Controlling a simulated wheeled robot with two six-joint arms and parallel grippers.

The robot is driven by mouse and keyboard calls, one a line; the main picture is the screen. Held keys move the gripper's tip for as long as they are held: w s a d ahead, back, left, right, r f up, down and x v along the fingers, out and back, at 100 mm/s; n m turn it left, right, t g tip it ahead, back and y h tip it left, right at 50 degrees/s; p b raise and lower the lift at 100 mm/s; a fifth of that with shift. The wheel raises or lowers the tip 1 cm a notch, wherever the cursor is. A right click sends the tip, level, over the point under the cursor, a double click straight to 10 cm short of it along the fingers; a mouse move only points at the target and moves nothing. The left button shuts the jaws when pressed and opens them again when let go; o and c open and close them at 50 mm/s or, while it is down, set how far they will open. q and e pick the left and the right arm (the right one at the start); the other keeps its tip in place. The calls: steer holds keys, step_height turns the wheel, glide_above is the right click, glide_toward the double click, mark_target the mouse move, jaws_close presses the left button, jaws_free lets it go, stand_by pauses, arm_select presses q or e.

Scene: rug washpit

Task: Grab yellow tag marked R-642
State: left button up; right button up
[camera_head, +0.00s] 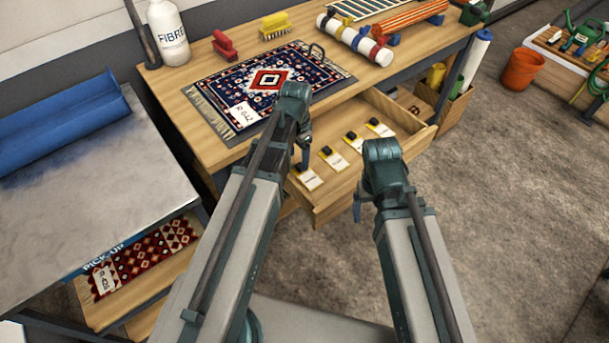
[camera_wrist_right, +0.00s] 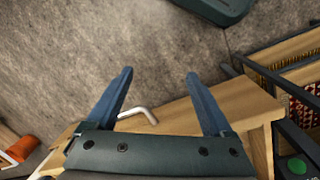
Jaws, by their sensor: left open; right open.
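Several small tags, white-faced with yellow edges and black tops, lie in a row in the open wooden drawer (camera_head: 418,142). They are a near tag (camera_head: 309,180), a second tag (camera_head: 334,160), a third tag (camera_head: 356,143) and a far tag (camera_head: 381,128). Their print is too small to read. A patterned rug (camera_head: 308,72) on the workbench carries a white label reading about R-642 (camera_head: 247,115). My left gripper (camera_head: 303,163) is open and empty near the drawer's left end. My right gripper (camera_head: 357,212) is open and empty outside the drawer front; its fingers (camera_wrist_right: 160,74) show in the wrist view.
The drawer's handle (camera_wrist_right: 138,112) shows between my right fingers in the wrist view. The workbench (camera_head: 195,95) holds a white bottle (camera_head: 168,35), a red brush (camera_head: 224,45), a yellow brush (camera_head: 275,26) and a roll (camera_head: 355,40).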

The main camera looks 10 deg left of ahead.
mark_target(299, 166)
arm_select(q)
step_height(299, 166, down, 4)
steer(key=b, duration=0.3)
steer(key=shift+r, duration=0.1)
jaws_close()
